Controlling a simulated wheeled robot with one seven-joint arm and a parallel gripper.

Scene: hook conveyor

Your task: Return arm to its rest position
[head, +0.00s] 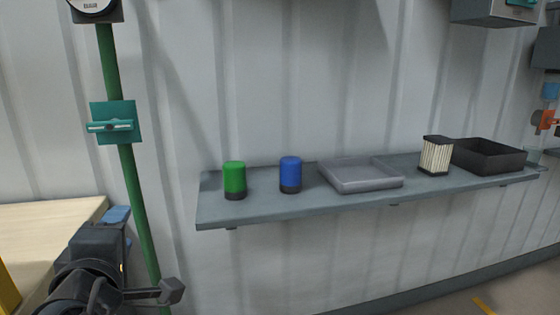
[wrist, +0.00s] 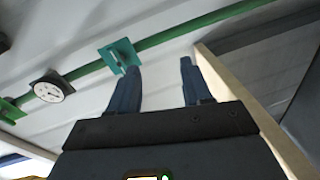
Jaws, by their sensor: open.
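My arm shows at the lower left of the head view, folded low in front of the wall. My gripper (head: 117,215) points up there, with a blue finger in sight beside the wooden board and the green pipe. In the wrist view my gripper (wrist: 158,78) is open, its two blue fingers wide apart with nothing between them. The head view does not show the gap between the fingers clearly.
A green pipe (head: 110,65) with a teal valve (head: 112,126) runs close to my gripper. A pale wooden board (head: 40,235) lies left. The grey shelf (head: 260,207) holds a green canister (head: 234,178), blue canister (head: 290,172), grey tray (head: 365,186), filter (head: 435,156) and black bin (head: 490,163).

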